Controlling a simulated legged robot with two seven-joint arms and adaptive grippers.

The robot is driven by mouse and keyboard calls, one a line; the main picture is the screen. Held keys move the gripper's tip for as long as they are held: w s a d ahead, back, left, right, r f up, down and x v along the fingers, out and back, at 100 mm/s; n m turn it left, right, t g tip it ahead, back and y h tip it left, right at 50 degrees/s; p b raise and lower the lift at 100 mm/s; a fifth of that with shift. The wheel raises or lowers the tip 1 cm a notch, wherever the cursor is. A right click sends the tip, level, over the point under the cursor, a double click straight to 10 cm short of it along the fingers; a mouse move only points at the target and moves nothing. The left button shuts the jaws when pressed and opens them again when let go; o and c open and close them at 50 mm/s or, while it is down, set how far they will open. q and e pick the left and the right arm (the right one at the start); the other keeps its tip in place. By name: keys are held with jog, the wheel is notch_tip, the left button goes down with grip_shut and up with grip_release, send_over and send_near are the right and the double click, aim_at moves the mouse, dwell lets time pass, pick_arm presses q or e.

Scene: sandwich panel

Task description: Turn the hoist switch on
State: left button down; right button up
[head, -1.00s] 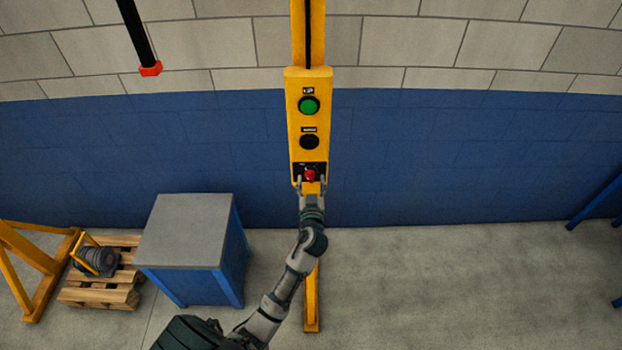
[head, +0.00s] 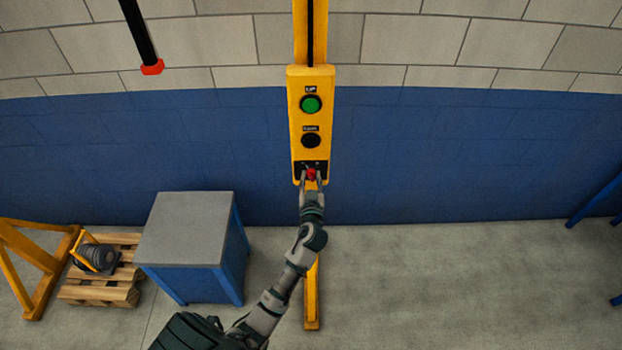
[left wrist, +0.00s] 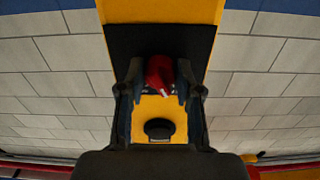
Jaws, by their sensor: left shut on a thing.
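The yellow hoist control box (head: 296,120) hangs in front of the wall, with a green button (head: 311,104) marked UP, a black button (head: 311,140) below it, and a red switch (head: 311,174) on a black plate at the bottom. My left gripper (head: 311,178) reaches up to the red switch, its fingers on both sides of it. In the left wrist view the red switch (left wrist: 160,74) sits between the fingertips of the left gripper (left wrist: 160,85), which is shut on it. A small white mark on the switch points down and slightly right there. My right gripper is not in view.
A blue cabinet with a grey top (head: 186,228) stands left of my arm. A wooden pallet (head: 98,292) carries a dark motor-like unit (head: 97,257). A black bar with a red end (head: 152,67) hangs at upper left. The floor on the right is mostly clear.

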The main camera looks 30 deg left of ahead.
pick_arm(q)
jog(key=m+p, duration=0.1)
jog(key=m, duration=0.5)
jog(key=shift+r+p, duration=0.2)
jog(key=shift+p, duration=0.2)
jog(key=m+p, duration=0.2)
jog(key=m, duration=0.3)
jog(key=shift+f, duration=0.1)
jog(key=shift+m, duration=0.4)
jog(key=c, duration=0.8)
grip_release()
jog(key=shift+d, duration=0.1)
